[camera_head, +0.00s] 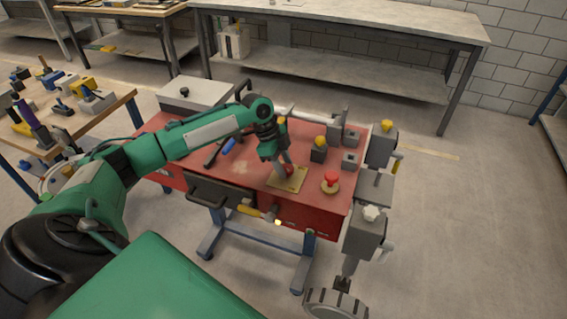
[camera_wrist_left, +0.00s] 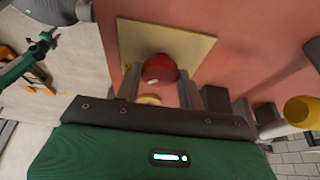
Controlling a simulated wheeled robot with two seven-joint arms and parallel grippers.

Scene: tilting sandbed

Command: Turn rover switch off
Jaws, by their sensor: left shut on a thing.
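The rover switch is a short lever with a round red knob (camera_head: 288,169) on a flat yellowish plate (camera_head: 296,183) on the red bench top. The red knob (camera_wrist_left: 159,69) and the plate (camera_wrist_left: 200,45) also show in the left wrist view. My left gripper (camera_head: 284,160) reaches down from the left onto the switch. In the left wrist view its two fingers (camera_wrist_left: 160,85) stand on either side of the red knob, closed on the switch. The exact contact is partly hidden by the knob. My right gripper does not show clearly in either view.
A red mushroom button (camera_head: 331,180) stands to the right of the plate. A yellow-knobbed block (camera_head: 319,149) is behind it. A blue-handled tool (camera_head: 230,144) lies left of the gripper. Grey fittings (camera_head: 366,225) line the right side. A tool table (camera_head: 60,110) stands at left.

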